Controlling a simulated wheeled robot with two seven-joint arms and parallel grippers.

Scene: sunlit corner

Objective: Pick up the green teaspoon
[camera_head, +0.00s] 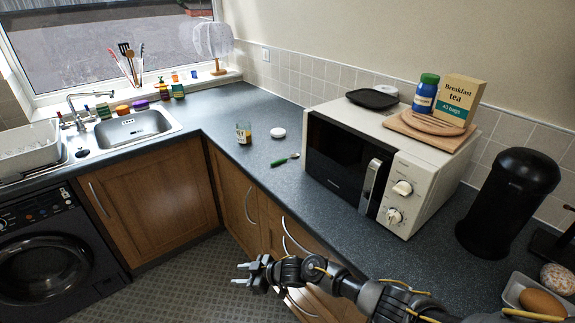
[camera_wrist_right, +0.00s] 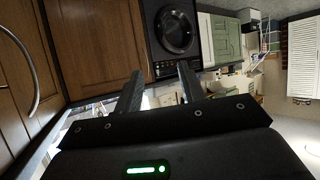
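The green teaspoon (camera_head: 284,160) lies on the dark worktop (camera_head: 235,175), just left of the microwave. Its green handle points to the lower left and its metal bowl to the upper right. My right gripper (camera_head: 243,273) is low in front of the wooden cupboards, below the worktop and well apart from the spoon. Its two fingers are spread and nothing is between them. In the right wrist view the open fingers (camera_wrist_right: 160,90) point toward the cupboard and washing machine; the spoon does not show there. My left gripper is not in view.
A glass jar (camera_head: 243,133) and a white lid (camera_head: 278,132) stand near the spoon. The microwave (camera_head: 345,165) blocks the right side. A cupboard handle (camera_head: 250,205) juts out below the worktop edge.

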